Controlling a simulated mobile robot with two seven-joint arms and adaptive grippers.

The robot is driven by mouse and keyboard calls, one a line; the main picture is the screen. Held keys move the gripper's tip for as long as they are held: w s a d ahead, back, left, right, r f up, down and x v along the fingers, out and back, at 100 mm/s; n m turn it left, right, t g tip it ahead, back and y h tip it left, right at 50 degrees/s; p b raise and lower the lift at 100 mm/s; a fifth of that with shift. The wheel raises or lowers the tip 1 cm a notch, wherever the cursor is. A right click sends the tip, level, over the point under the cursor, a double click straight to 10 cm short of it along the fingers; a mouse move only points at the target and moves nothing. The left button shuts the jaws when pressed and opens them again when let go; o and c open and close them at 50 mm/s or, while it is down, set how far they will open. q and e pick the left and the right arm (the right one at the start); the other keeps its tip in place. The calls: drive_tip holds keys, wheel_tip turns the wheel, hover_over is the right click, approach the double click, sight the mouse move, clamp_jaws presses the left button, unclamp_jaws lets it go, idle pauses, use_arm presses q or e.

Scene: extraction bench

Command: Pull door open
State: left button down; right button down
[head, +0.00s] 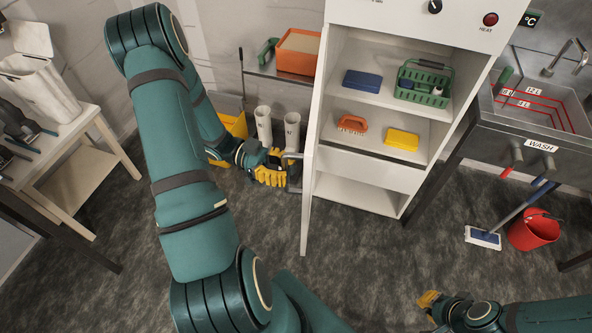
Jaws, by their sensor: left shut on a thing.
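The white cabinet door (310,165) stands swung open at the cabinet's left side and shows nearly edge-on. Its grey handle (293,157) is on the door's left-facing side. My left gripper (282,172), with yellow fingers, is shut on the handle; the fingers hide part of the grip. The white cabinet (368,193) is open at the front, with its shelves in plain sight. My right gripper (429,300) is low at the right, above the floor and away from the door; its fingertips are too small to judge.
On the shelves are a blue block (362,81), a green basket (424,85), an orange brush (352,124) and a yellow sponge (402,139). A wash sink (545,140), red bucket (533,230) and mop (484,238) stand right. The floor before the cabinet (350,255) is clear.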

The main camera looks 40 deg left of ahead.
use_arm(q)
drive_tip(key=shift+s+a, duration=0.3)
drive_tip(key=shift+a, duration=0.35)
drive_tip(key=c, duration=0.9)
unclamp_jaws()
drive_tip(key=shift+c, duration=0.2)
drive_tip(key=v, duration=1.2)
drive_tip(key=shift+r, duration=0.1)
